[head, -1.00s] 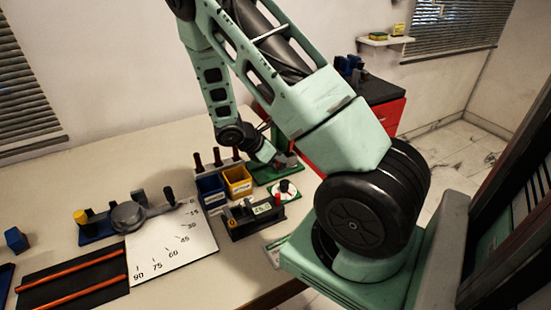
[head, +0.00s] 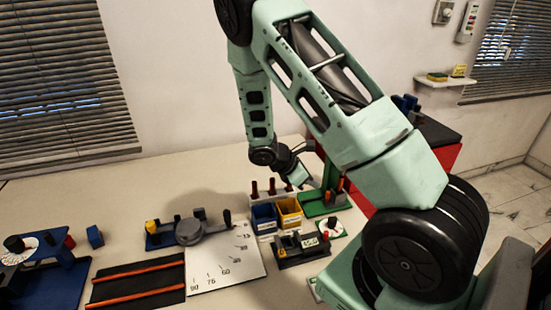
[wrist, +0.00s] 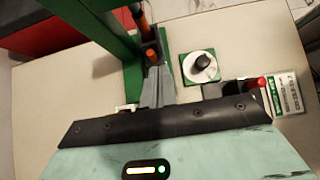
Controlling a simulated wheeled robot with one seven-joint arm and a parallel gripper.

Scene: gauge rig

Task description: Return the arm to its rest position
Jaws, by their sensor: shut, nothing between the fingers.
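My arm reaches over the bench (head: 60,205), bent with its elbow high. In the head view my gripper (head: 309,184) hangs above the bench, beside the green stand (head: 330,172) and behind the blue bin (head: 264,217) and yellow bin (head: 289,212). In the wrist view its grey fingers (wrist: 156,86) are together with nothing between them. Behind them is the green stand with an orange-topped part (wrist: 151,55). I cannot tell the exact gap between fingers and stand.
A white dial (head: 330,229) and a black block with a small display (head: 301,246) lie in front of the bins. A scale plate (head: 228,262), a black mat with orange rods (head: 138,282) and a blue fixture (head: 158,237) lie left. Right of the bench is a red cabinet (head: 440,164).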

